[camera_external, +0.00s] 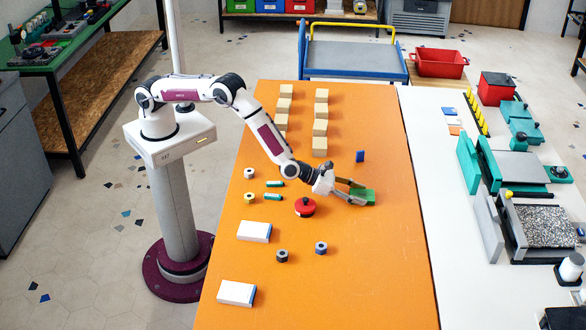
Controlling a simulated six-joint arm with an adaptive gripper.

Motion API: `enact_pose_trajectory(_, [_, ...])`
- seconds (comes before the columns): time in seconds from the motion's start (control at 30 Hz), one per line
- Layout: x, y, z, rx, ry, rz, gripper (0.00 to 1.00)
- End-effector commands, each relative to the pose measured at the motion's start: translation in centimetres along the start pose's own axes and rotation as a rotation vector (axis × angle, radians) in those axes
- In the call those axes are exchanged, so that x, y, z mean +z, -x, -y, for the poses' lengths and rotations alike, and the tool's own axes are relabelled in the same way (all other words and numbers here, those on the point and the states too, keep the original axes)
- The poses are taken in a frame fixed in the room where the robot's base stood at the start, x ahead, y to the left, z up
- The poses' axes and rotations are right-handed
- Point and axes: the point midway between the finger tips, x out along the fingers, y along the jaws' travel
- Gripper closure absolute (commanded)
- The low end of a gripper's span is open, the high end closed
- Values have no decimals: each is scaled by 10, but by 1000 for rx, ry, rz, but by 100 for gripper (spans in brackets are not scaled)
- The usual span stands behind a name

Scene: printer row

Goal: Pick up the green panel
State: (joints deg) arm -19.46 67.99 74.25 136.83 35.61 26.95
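The green panel (369,197) lies on the orange table (385,255), right of the table's middle. It looks like a small, flat green block. My gripper (361,195) reaches it from the left, low over the table. Its two fingers are spread apart, one near the panel's far side and one near its front side. Part of the panel is hidden by the fingers. I cannot tell whether the fingers touch it.
A small blue piece (360,156) stands just behind the panel. A red round button (305,207) sits left of my gripper. Wooden blocks (320,128) stand in two rows farther back. White boxes (254,232) lie at the front left. The table's front right is clear.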

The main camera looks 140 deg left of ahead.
Motion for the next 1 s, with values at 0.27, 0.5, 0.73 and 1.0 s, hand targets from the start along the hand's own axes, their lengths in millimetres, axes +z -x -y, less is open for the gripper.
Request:
enact_pose_trajectory(0.27, [1,0,0,0,0,1,75])
enact_pose_trajectory(0.5, [9,3,0,0,0,2,75])
enact_pose_trajectory(0.73, [30,12,0,0,1,3,75])
enact_pose_trajectory(1.0, [64,26,0,0,1,3,75])
